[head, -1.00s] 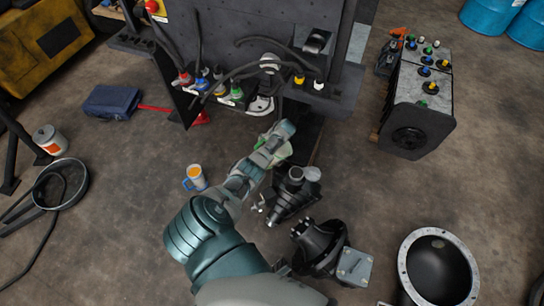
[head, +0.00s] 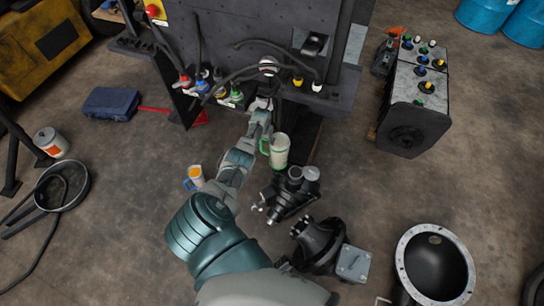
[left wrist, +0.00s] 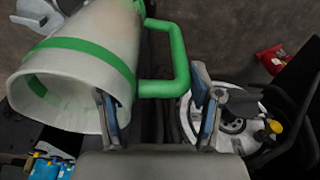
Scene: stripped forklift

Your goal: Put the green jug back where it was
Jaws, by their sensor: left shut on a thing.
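The green jug (head: 280,152) is a pale, translucent vessel with green bands and a green handle. In the head view it shows just right of my left forearm, below the dark machine panel. My left gripper (head: 267,106) is at the end of that arm, close to the panel's lower edge and partly hidden. In the left wrist view the jug (left wrist: 90,62) fills the upper left, tilted in the picture. Its green handle reaches between the two fingers of my left gripper (left wrist: 152,82), which is shut on it. My right gripper is out of view.
Hoses and coloured caps (head: 235,95) line the panel by the gripper. A dark pump-like part (head: 292,190) stands just below the jug, and an orange-topped mug (head: 195,176) is left of the arm. Open floor (head: 120,210) lies farther left.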

